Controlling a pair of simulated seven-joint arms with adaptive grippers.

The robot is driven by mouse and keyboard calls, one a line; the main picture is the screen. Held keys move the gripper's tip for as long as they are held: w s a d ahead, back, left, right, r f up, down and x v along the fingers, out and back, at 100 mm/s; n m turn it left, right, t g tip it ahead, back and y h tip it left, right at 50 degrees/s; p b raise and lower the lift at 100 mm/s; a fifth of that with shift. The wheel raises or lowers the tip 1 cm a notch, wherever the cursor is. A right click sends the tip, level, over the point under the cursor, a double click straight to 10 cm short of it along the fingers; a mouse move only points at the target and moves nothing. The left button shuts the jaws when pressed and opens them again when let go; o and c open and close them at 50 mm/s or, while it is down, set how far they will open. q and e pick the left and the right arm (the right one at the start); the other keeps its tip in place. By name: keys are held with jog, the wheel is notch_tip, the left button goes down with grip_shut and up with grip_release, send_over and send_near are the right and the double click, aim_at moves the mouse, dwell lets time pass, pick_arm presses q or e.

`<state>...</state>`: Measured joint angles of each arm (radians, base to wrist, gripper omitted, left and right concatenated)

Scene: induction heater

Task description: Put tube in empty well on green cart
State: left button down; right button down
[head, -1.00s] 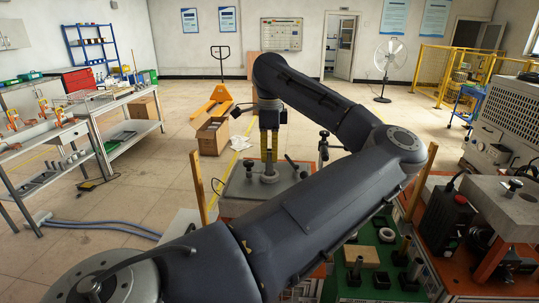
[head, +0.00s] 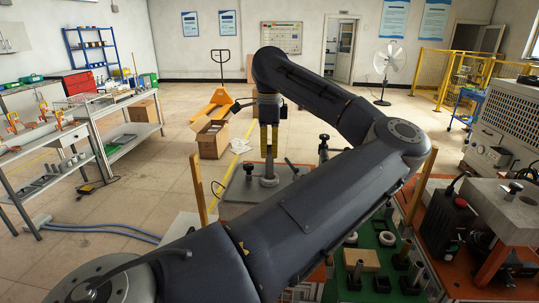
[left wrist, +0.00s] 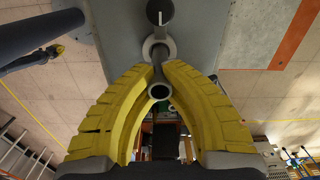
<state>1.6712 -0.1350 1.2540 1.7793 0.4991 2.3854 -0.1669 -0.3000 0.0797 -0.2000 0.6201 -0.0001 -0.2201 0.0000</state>
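My left gripper (head: 268,150) points down over the grey cart top (head: 240,187). Its yellow fingers also show in the left wrist view (left wrist: 158,72). They are drawn in close on both sides of a dark tube (left wrist: 158,91), whose ringed open end faces the camera. The lower part of the tube meets a pale round collar (left wrist: 149,47); whether it is clear of the collar I cannot tell. The green cart (head: 341,290) is at the lower right, partly behind my left arm. It carries black wells (head: 382,284), some with upright tubes (head: 418,274). My right gripper is not in view.
A wooden block (head: 361,260) and a pale ring (head: 387,238) are on the green cart. Wooden posts (head: 199,188) rise beside the carts. An orange bench with heavy equipment (head: 515,210) stands on the right. The floor to the left is mostly open.

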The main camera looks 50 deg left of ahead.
pick_arm(q)
notch_tip(320, 180, up, 7)
jog(key=shift+f, duration=0.2)
dwell(1.1)
dwell(0.6)
